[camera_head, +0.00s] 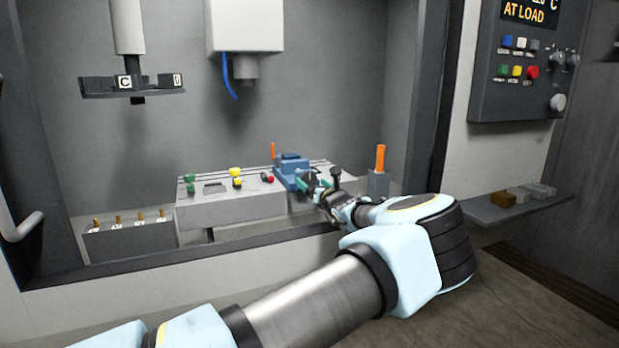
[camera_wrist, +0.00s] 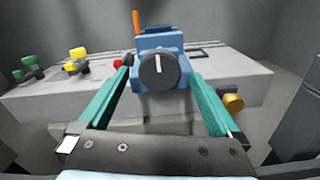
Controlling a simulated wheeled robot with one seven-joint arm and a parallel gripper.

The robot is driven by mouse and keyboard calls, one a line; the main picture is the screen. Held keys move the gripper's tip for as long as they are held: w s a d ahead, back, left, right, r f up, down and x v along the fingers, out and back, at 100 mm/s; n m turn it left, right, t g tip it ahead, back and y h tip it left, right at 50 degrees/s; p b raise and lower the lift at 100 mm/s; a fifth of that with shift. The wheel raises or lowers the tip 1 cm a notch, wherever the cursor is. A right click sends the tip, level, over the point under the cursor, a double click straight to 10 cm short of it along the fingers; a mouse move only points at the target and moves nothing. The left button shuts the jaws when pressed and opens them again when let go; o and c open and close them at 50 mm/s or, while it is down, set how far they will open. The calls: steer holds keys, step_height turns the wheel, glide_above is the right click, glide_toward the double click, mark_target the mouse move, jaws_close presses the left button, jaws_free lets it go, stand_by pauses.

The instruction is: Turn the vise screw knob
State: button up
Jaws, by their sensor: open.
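The vise (camera_wrist: 164,44) is a blue block on a light grey bench. Its screw knob (camera_wrist: 158,71) is a dark round dial with a white line, standing nearly upright, on the near face. In the head view the blue vise (camera_head: 290,172) sits at the bench's right part, partly behind my gripper. My gripper (camera_wrist: 160,88) has two green fingers, open, one on each side of the knob. In the wrist view there is a gap between each finger and the knob. The gripper also shows in the head view (camera_head: 306,182), where the knob is mostly hidden.
The grey bench (camera_head: 230,208) carries green, yellow and red knobs left of the vise. An orange-handled tool (camera_head: 380,158) stands in a grey holder to the right. A carousel (camera_head: 132,86) hangs at upper left. A control panel (camera_head: 525,70) and small shelf (camera_head: 518,206) are at right.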

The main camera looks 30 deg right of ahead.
steer(key=shift+w+d, duration=0.15)
steer(key=shift+w, duration=1.15)
steer(key=shift+c, duration=0.3)
steer(key=c, duration=1.3)
steer(key=shift+f+n+b, duration=0.15)
steer(key=shift+n+b, duration=0.15)
steer(key=shift+b, duration=0.1)
